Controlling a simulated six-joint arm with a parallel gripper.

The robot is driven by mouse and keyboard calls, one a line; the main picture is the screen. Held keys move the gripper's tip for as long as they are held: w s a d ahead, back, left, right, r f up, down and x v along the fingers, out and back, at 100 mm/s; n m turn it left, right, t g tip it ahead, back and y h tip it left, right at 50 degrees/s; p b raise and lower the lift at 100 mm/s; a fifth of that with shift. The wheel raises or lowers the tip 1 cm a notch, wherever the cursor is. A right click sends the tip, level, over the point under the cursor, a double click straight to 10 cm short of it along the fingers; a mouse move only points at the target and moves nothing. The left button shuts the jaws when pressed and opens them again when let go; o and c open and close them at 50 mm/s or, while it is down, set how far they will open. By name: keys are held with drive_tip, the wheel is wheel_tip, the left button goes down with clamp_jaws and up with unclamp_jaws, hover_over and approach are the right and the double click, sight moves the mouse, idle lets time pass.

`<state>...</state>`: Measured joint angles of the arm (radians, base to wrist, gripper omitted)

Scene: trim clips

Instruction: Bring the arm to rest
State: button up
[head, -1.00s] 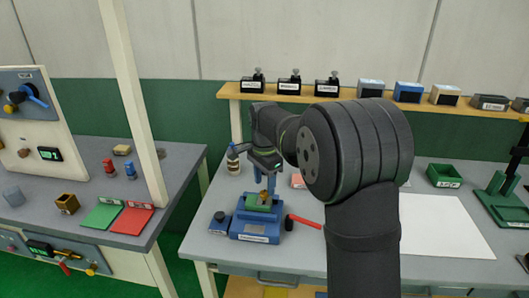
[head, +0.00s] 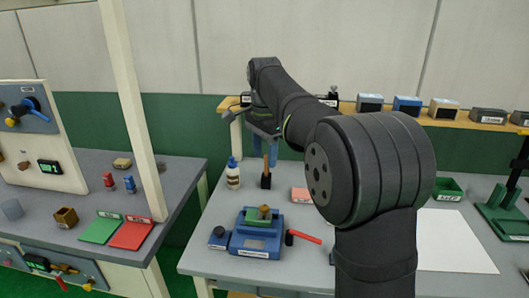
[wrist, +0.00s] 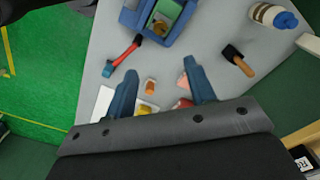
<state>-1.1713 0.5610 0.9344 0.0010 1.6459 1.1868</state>
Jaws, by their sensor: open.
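My gripper (head: 265,134) is raised high above the back of the grey workbench (head: 212,206), level with the shelf, and is partly hidden by my arm. In the wrist view its two blue fingers (wrist: 160,75) are spread with nothing between them. The blue fixture (head: 257,241) stands on the bench below, well apart from the gripper. A green part (head: 262,214) with a small brownish piece on top sits in it. The fixture also shows at the top of the wrist view (wrist: 132,17).
A red-handled tool (head: 304,237) lies right of the fixture. A bottle (head: 233,174) and a wooden-handled tool (head: 266,173) stand behind it. The shelf (head: 444,123) holds several boxes. A cream post (head: 138,110) rises at left. A white sheet (head: 450,243) lies at right.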

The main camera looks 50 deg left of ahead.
sight(264, 207)
idle(0.4)
wheel_tip(264, 207, down, 18)
drive_tip(key=shift+r, duration=0.25)
idle(0.3)
